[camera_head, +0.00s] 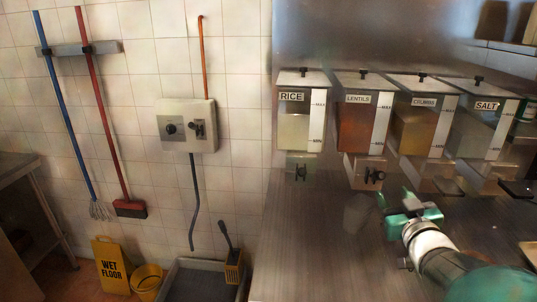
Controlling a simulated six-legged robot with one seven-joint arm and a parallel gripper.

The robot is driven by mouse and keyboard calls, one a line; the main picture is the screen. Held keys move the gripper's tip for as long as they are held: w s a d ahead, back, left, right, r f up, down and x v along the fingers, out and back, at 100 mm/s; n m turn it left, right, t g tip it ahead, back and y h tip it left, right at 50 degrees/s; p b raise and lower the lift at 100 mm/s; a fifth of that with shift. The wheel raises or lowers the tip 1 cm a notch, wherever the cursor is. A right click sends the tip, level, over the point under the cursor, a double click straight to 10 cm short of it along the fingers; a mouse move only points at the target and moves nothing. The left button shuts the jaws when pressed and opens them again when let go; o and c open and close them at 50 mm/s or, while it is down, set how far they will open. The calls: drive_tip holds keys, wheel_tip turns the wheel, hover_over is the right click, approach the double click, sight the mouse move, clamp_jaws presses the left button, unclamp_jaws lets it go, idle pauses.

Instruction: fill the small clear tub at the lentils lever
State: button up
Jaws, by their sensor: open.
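The lentils dispenser (363,120) is a clear bin labelled LENTILS with reddish-brown contents, second from the left in the row on the steel wall. Its spout and dark lever (374,177) show below the bin. A faint see-through shape, which looks like the small clear tub (359,213), stands on the steel counter below the lentils spout; its outline is weak and its contents cannot be made out. My gripper (394,197), with green fingers, is open just right of the tub, over the counter. It seems apart from the tub and holds nothing that I can see.
The counter's left and front are clear. On the floor at left are a yellow wet-floor sign (111,264) and a yellow bucket (147,282).

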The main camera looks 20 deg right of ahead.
sight(377, 172)
drive_tip(key=x, duration=1.1)
drive_tip(key=shift+w, duration=0.15)
clamp_jaws()
